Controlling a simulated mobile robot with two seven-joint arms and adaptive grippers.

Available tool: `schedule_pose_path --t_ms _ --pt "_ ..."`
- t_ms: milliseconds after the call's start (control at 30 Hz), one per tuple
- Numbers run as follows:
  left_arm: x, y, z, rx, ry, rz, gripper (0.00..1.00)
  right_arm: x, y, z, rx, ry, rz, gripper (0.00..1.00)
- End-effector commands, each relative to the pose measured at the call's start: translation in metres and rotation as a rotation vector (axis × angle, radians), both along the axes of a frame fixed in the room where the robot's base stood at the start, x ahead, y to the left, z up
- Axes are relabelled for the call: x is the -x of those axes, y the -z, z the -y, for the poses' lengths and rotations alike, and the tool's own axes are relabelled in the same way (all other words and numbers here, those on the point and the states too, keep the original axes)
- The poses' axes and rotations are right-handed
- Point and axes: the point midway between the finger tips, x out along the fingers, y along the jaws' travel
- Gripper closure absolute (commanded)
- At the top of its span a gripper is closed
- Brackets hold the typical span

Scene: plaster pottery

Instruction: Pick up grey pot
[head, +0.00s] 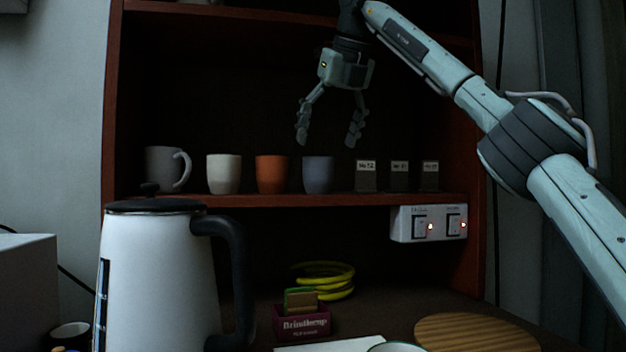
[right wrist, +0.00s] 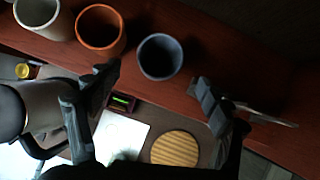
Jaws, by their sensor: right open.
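A blue-grey pot (head: 318,175) without a handle stands upright on the wooden shelf, right of an orange pot (head: 271,175). A grey mug with a handle (head: 165,168) stands at the shelf's left end. My right gripper (head: 328,138) points down with its fingers spread, empty, above the blue-grey pot in the picture. In the right wrist view the blue-grey pot (right wrist: 160,57) shows between the open fingers and a little beyond them, with no visible contact. My left gripper is out of view.
A white pot (head: 224,174) stands left of the orange one; several small labelled blocks (head: 399,177) stand to the right. A kettle (head: 160,275), yellow coil (head: 328,278), sponge holder (head: 301,320) and round wooden board (head: 475,333) sit below. The shelf's dark interior is behind.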

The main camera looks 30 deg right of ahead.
Motion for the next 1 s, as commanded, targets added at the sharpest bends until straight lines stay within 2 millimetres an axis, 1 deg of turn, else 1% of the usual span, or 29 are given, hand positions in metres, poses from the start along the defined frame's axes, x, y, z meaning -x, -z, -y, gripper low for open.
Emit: schedule_pose_path --t_ms 33,100,267,500,600,767,867,1000 --pt "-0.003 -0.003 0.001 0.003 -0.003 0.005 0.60 -0.004 0.008 0.000 0.001 0.001 -0.003 0.21" --pt "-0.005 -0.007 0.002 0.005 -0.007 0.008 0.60 -0.008 0.014 0.000 0.000 -0.001 -0.003 0.21" --pt "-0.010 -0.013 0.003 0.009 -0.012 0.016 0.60 -0.015 0.025 0.001 0.001 -0.002 -0.002 0.21" --pt "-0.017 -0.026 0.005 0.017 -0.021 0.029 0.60 -0.034 0.055 0.002 0.001 -0.003 -0.002 0.21" --pt "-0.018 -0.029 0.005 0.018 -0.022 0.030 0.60 -0.037 0.059 0.002 0.000 -0.002 0.000 0.21" --pt "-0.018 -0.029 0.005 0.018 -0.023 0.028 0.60 -0.037 0.059 0.001 -0.001 -0.003 0.000 0.21" --pt "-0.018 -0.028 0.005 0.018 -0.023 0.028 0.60 -0.037 0.059 0.002 -0.001 -0.003 0.000 0.32" --pt "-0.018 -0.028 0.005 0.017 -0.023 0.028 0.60 -0.037 0.059 0.001 -0.001 -0.003 0.000 0.49"
